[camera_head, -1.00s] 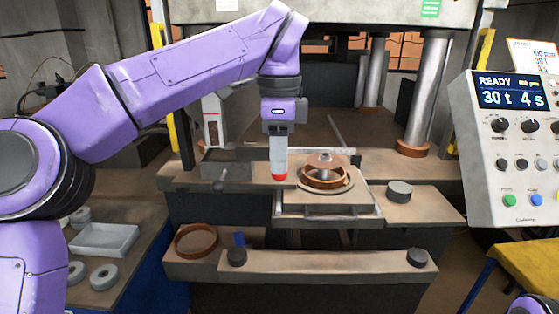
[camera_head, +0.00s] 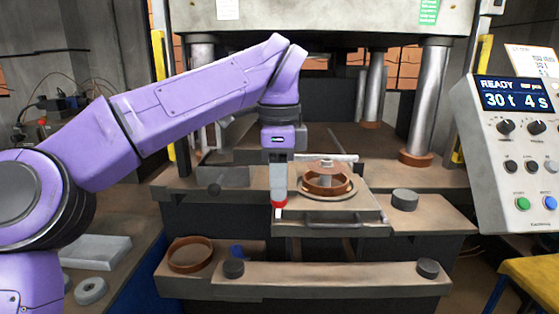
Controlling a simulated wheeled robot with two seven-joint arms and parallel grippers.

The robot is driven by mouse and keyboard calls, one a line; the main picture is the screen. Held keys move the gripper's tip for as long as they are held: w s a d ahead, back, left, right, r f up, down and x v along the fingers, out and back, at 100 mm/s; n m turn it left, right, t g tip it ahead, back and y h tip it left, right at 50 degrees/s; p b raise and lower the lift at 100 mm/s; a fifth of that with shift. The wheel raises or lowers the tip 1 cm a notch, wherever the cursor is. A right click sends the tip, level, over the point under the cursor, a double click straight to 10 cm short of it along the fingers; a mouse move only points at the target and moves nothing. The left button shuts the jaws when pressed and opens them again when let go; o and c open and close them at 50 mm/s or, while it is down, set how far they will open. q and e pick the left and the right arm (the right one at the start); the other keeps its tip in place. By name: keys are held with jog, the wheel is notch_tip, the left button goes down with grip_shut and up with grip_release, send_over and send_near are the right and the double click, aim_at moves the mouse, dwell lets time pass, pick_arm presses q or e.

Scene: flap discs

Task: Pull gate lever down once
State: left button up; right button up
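My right gripper is out of view.
A brown ring mould (camera_head: 327,183) sits on the plate, which has a front handle (camera_head: 333,224). A brown ring (camera_head: 190,254) lies on the lower left ledge. The control panel (camera_head: 515,150) reads READY, 30 t, 4 s. Steel columns (camera_head: 427,100) flank the bed.

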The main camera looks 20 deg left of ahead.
pick_arm(q)
notch_tip(320, 180, up, 10)
jog(key=p, duration=0.8)
jog(key=shift+r+p, duration=0.15)
jog(key=shift+p, duration=0.2)
dwell(0.3)
